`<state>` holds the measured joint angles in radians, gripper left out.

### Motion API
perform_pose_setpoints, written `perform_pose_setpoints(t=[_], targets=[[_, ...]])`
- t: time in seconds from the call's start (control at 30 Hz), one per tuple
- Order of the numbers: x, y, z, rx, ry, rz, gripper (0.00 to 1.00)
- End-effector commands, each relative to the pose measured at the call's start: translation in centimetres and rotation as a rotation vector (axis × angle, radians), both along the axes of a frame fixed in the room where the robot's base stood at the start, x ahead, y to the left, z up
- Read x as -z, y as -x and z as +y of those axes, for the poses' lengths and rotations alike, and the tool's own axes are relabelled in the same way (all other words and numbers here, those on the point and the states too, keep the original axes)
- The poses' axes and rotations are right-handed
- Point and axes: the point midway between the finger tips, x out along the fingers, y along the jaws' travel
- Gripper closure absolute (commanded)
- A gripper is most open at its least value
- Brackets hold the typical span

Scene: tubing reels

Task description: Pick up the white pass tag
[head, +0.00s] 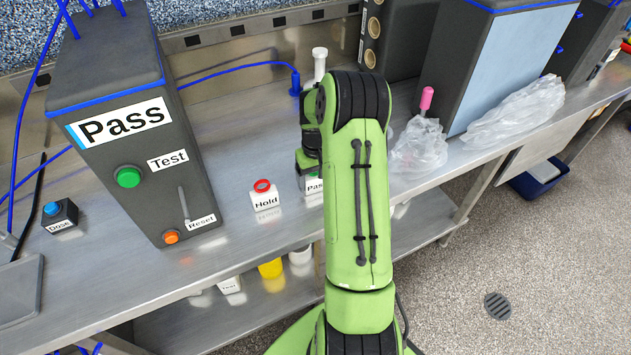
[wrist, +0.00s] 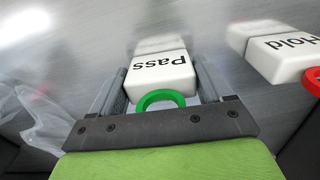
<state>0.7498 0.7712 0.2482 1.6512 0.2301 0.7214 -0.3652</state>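The white pass tag (wrist: 163,77) is a small white block with black "Pass" lettering and a green ring. In the wrist view it lies between the two fingers of my gripper (wrist: 160,88), with slim gaps seeming to show at its sides. The gripper looks open around it. In the head view the pass tag (head: 314,187) sits on the steel bench, partly hidden by my gripper (head: 307,162) and arm. The tag's reflection shows in the bench top.
A white "Hold" tag (head: 265,200) with a red ring stands beside it, also in the wrist view (wrist: 280,50). A dark "Pass" machine (head: 130,150) stands to the left. Crumpled clear bags (head: 418,150) lie to the right. A white-capped post (head: 319,64) stands behind.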

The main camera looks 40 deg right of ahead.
Motion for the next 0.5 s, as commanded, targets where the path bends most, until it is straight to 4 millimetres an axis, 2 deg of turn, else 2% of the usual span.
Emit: perform_pose_setpoints(t=[0.03, 0.1, 0.33, 0.43, 0.5], targets=[[0.0, 0.0, 0.0, 0.000, 0.000, 0.000, 0.41], [0.0, 0.0, 0.0, 0.000, 0.000, 0.000, 0.52], [-0.3, 0.0, 0.0, 0.000, 0.000, -0.001, 0.52], [-1.8, -0.1, -0.1, -0.001, 0.004, -0.004, 0.52], [-3.6, -0.1, -0.1, 0.000, 0.005, -0.005, 0.52]])
